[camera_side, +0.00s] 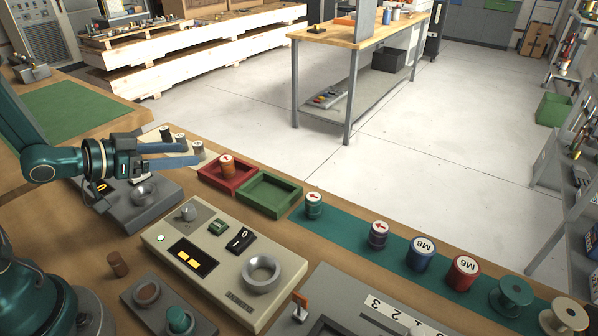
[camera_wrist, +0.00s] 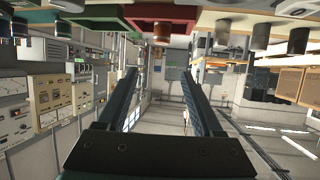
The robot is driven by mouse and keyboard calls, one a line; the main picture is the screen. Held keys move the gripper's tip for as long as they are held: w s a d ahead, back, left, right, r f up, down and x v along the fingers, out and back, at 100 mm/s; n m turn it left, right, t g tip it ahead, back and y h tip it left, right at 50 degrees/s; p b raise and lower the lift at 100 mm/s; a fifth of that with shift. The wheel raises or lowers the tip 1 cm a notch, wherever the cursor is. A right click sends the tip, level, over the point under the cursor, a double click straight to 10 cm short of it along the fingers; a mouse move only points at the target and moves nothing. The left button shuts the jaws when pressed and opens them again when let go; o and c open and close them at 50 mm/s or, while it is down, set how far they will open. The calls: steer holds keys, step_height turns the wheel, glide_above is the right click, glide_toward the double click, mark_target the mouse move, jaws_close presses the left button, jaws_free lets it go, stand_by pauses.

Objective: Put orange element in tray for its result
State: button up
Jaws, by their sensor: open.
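The orange element (camera_side: 227,168) is a short cylinder with a pale top bearing a red mark. It stands upright in the red tray (camera_side: 244,184). The green tray (camera_side: 270,207) sits beside the red one on the right and is empty. My gripper (camera_side: 197,155) is open and empty, to the left of the red tray, its fingers pointing toward it. The wrist view appears upside down: the orange element (camera_wrist: 162,34) and red tray (camera_wrist: 150,13) show near the top, and the open fingers (camera_wrist: 158,74) are apart from them with nothing between.
A pale rack (camera_side: 152,134) with several elements stands just behind my fingers. A beige test unit (camera_side: 210,283) with a lit display and ring socket sits in front of the trays. A teal strip (camera_side: 335,226) with several spools runs right. A brown cylinder (camera_side: 117,265) stands at front left.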

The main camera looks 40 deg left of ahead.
step_height(320, 180, up, 6)
steer(key=s+n+g+y, duration=0.2)
steer(key=g+y, duration=0.2)
steer(key=y, duration=0.2)
steer(key=s+d+r+g+h, duration=0.1)
steer(key=s+d+g+h, duration=0.2)
steer(key=s+d, duration=1)
steer(key=shift+s+d+r+g+h, duration=0.2)
steer(key=shift+s+d+g+h, duration=0.1)
steer(key=shift+d+g, duration=0.15)
